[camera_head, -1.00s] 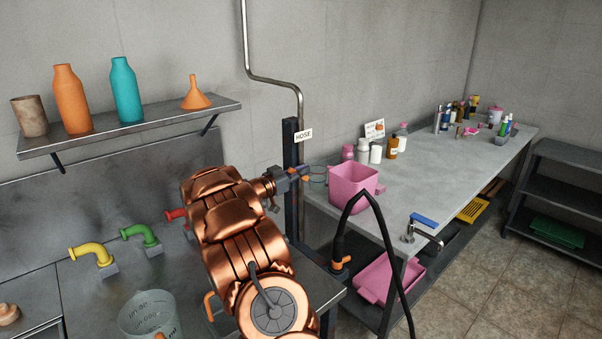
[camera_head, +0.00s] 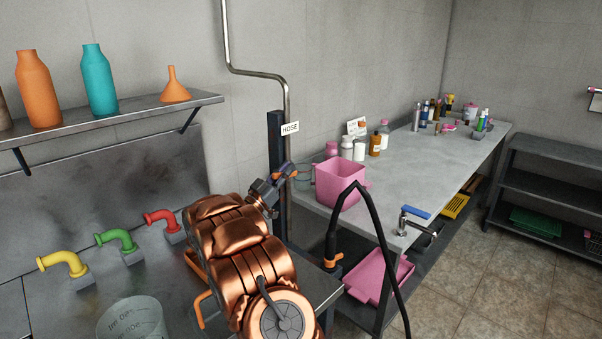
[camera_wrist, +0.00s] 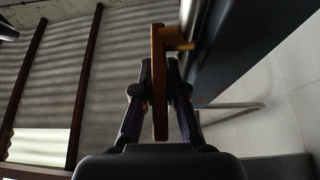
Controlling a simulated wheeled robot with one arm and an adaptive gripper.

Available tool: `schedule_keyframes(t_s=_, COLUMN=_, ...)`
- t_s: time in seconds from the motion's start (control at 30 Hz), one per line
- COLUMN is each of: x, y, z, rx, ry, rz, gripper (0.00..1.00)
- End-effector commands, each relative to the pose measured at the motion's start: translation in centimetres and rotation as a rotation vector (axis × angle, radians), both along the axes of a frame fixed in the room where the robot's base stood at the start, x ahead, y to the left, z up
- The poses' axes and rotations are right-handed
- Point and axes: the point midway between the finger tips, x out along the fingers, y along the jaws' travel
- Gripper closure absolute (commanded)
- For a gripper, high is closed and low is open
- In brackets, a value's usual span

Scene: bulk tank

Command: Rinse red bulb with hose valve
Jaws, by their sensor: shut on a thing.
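My gripper (camera_head: 278,180) is beside the dark post under the HOSE sign (camera_head: 290,127). In the wrist view, my gripper (camera_wrist: 160,78) is shut on an orange-brown bar, the hose valve handle (camera_wrist: 158,105), which stands between the two fingers. The handle's orange end (camera_head: 291,175) shows small at the gripper in the head view. A red elbow fitting (camera_head: 163,222) sits on the metal counter at left, beside a green and a yellow one. I cannot tell whether it is the red bulb; no separate red bulb is clear.
A black hose (camera_head: 374,225) loops beside a pink bucket (camera_head: 338,184) on the grey table (camera_head: 430,150). A blue-handled tap (camera_head: 413,214) is at the table's front edge. A clear jug (camera_head: 132,322) stands at lower left. Floor at right is open.

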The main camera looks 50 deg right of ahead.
Motion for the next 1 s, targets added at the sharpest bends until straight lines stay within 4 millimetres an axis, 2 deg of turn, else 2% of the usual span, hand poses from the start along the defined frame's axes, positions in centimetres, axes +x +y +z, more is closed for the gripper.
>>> schedule_keyframes(t_s=0.27, x=0.0, y=0.0, z=-0.1, rx=0.001, ry=0.000, rz=-0.001, gripper=1.00)
schedule_keyframes(t_s=0.3, x=0.0, y=0.0, z=-0.1, rx=0.001, ry=0.000, rz=-0.001, gripper=0.85)
schedule_keyframes(t_s=0.4, x=0.0, y=0.0, z=-0.1, rx=0.001, ry=0.000, rz=-0.001, gripper=0.77)
schedule_keyframes(t_s=0.77, x=-0.1, y=-0.1, z=0.4, rx=0.001, ry=-0.001, rz=-0.002, gripper=0.77)
schedule_keyframes(t_s=0.87, x=-0.1, y=-0.1, z=1.4, rx=0.002, ry=-0.002, rz=-0.001, gripper=0.77)
schedule_keyframes(t_s=1.0, x=-0.1, y=-0.1, z=3.8, rx=0.001, ry=-0.002, rz=-0.001, gripper=0.77)
